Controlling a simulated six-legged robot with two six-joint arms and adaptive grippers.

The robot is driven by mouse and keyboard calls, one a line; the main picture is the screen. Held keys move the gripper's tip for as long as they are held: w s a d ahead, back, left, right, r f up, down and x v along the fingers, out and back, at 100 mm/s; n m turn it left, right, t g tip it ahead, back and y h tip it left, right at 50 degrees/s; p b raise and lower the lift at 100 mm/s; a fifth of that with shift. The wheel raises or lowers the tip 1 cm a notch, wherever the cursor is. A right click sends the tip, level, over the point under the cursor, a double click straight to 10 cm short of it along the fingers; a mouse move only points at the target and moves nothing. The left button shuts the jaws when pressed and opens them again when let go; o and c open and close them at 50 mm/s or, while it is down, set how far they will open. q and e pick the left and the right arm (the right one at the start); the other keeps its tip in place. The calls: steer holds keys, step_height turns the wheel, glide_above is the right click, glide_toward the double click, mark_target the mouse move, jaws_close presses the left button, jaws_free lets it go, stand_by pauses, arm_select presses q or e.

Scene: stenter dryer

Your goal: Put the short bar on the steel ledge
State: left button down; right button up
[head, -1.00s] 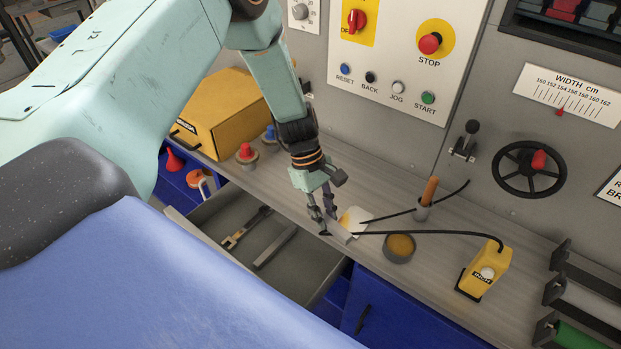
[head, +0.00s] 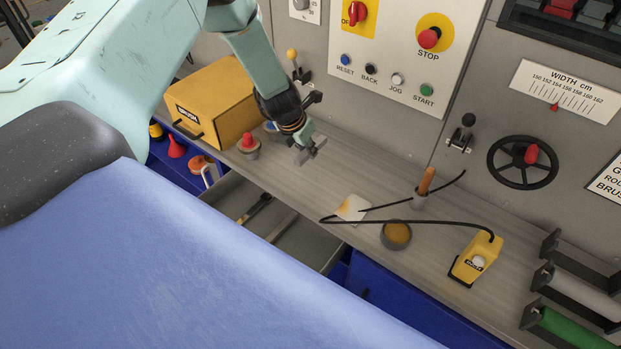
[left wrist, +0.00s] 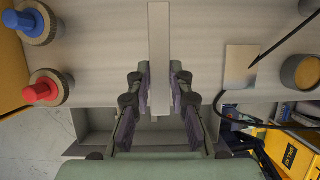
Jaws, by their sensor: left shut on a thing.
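My left gripper (head: 303,143) is shut on the short bar (left wrist: 159,60), a plain pale grey flat piece. In the left wrist view the bar stands out between the two fingers (left wrist: 160,95). In the head view the bar (head: 311,151) shows only as a small grey piece at the fingertips. The steel ledge (head: 345,178) is the long grey shelf along the machine front. The gripper and bar are over its left part, beside the red-topped knob; I cannot tell whether the bar touches the ledge. My right gripper is not in view.
An open drawer (head: 228,190) with a tool and another bar lies below the ledge. On the ledge are a yellow box (head: 215,105), a red-topped knob (head: 248,146), a pale card (head: 353,208), a round tin (head: 396,235) and a yellow corded device (head: 476,258). The ledge between knob and card is clear.

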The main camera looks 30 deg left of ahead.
arm_select(q)
steer(key=b, duration=0.5)
glide_above(310, 179)
steer(key=s, duration=0.1)
steer(key=shift+s+f, duration=0.15)
steer(key=shift+f, duration=3.05)
step_height(310, 179, down, 3)
steer(key=b, duration=0.2)
steer(key=shift+s+b, duration=0.1)
steer(key=shift+b, duration=0.2)
steer(key=shift+f+b, duration=0.3)
steer(key=shift+f, duration=0.05)
steer(key=shift+f, duration=0.1)
steer(key=c, duration=1.7)
jaws_free()
steer(key=o, duration=0.5)
steer(key=shift+f, duration=0.1)
